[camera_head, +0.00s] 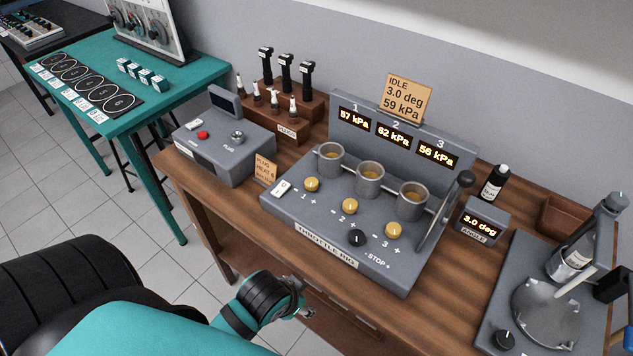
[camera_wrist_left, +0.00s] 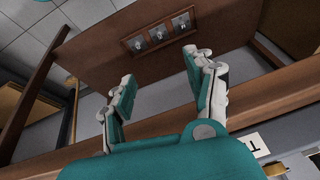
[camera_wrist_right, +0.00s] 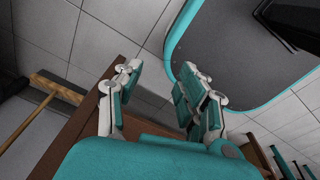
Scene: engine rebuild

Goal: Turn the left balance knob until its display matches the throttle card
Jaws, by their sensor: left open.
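The throttle rig (camera_head: 278,206) stands on the wooden bench. Its left balance knob (camera_head: 312,184) is brass, under the number 1 display (camera_head: 354,116), which reads 57 kPa. The throttle card (camera_head: 405,98) on top reads IDLE, 3.0 deg, 59 kPa. Displays 2 and 3 read 62 and 56 kPa. My left gripper (camera_head: 303,306) is at the bench's front edge, below and apart from the rig; in the left wrist view its fingers (camera_wrist_left: 160,78) are open and empty. My right gripper (camera_wrist_right: 158,80) shows only in its wrist view, open and empty.
Two more brass knobs (camera_head: 350,206) and a black STOP knob (camera_head: 357,238) sit near the left knob. A lever (camera_head: 446,210) rises at the rig's right. A grey plug tester (camera_head: 221,150) stands left, an angle display (camera_head: 481,221) reading 3.0 deg right.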

